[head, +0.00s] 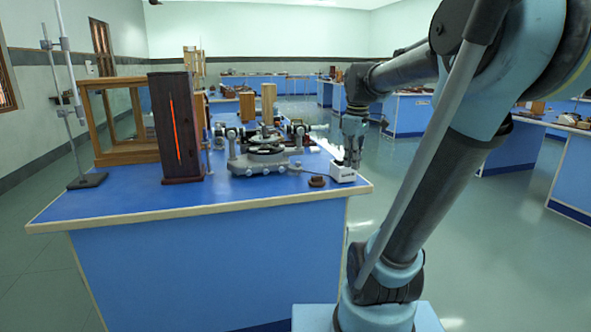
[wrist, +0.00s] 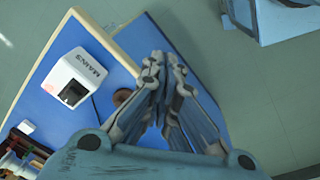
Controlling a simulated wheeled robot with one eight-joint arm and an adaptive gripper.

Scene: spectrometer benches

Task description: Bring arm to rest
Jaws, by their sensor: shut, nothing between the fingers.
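My arm reaches from the lower right of the head view over the near bench's right end. My gripper (head: 354,160) hangs down close to the white mains box (head: 342,173), and in the head view it overlaps the box's far side. In the wrist view my gripper (wrist: 167,62) is shut with its fingers together and nothing between them. There the mains box (wrist: 73,76), marked MAINS, stands to the left of the fingers and apart from them in the picture. The height of the fingertips above the bench is hard to tell.
The blue bench (head: 120,208) holds a spectrometer (head: 264,154), a dark lamp housing (head: 178,125) with a glowing slit, a glass-and-wood case (head: 125,118) and a small brown object (head: 317,181). Open floor (head: 400,180) lies right of the bench, with other benches beyond.

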